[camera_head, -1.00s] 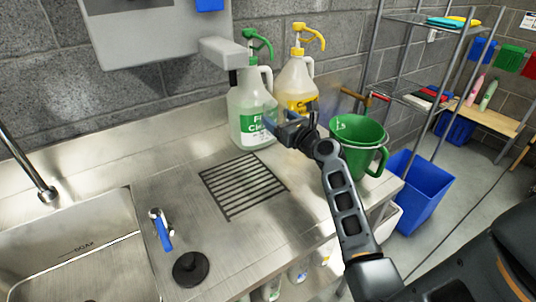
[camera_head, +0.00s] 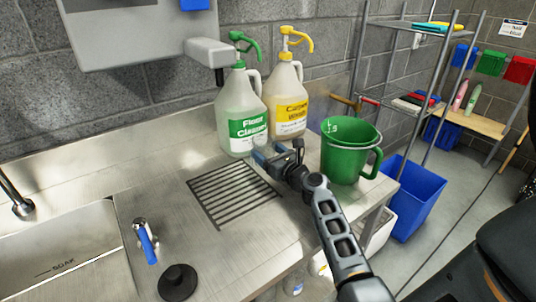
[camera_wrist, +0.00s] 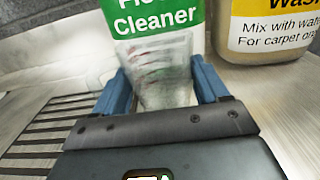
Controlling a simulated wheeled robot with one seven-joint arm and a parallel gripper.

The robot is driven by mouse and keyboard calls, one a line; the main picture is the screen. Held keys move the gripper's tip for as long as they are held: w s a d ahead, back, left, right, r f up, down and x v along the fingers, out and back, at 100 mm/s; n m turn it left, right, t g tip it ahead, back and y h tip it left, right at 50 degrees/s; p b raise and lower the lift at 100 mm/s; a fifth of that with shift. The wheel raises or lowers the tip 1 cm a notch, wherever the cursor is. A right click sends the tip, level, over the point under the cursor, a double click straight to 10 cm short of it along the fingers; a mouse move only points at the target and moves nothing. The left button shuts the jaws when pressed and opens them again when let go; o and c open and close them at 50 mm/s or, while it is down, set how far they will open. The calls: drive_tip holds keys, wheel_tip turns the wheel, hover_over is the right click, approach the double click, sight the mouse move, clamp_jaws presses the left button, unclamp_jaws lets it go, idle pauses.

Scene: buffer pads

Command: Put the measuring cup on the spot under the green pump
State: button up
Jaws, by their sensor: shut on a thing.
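My gripper (camera_head: 272,158) is low over the counter, just right of the drain grate and in front of the two jugs. In the wrist view its blue fingers (camera_wrist: 160,76) are closed on a clear measuring cup (camera_wrist: 165,82) with faint reddish marks. The cup is hard to make out in the head view. The green pump (camera_head: 243,42) tops the white Floor Cleaner jug (camera_head: 240,108), which stands behind my gripper; its label (camera_wrist: 152,15) shows behind the cup. I cannot tell whether the cup touches the counter.
A yellow-pump jug (camera_head: 288,98) stands right of the green-pump one. A green pitcher (camera_head: 345,158) stands close to my gripper's right. The drain grate (camera_head: 232,193) is clear.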

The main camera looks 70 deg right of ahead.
drive_tip(key=shift+f, duration=0.1)
drive_tip(key=o, duration=0.6)
drive_tip(key=shift+f, duration=0.1)
drive_tip(key=o, duration=0.5)
drive_tip(key=shift+r, duration=0.25)
drive_tip(key=shift+s+a+f, duration=0.1)
drive_tip(key=shift+s+a, duration=0.1)
drive_tip(key=shift+s, duration=0.1)
drive_tip(key=b+v, duration=0.1)
drive_tip(key=v, duration=1)
drive_tip(key=shift+s+a, duration=0.15)
